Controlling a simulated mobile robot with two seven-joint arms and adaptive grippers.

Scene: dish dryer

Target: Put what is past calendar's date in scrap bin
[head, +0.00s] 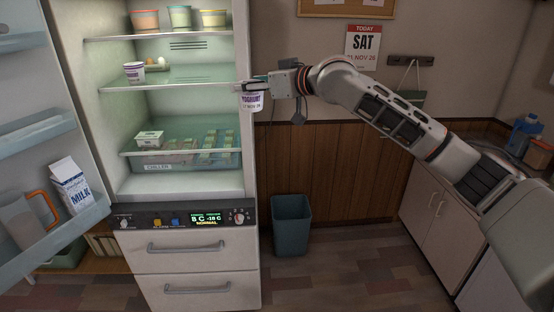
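My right gripper (250,83) reaches in from the right, just outside the fridge's right edge. In the fridge are another pot (134,73), a small tub (149,139) and a milk carton (72,186). My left gripper is not in view.
The fridge door (30,120) stands open at left, with a jug (22,222) beside the milk. Several bowls (180,16) are on the top shelf, and eggs (156,63) lie behind the other pot. A cabinet (437,220) stands at right. The floor around the bin is clear.

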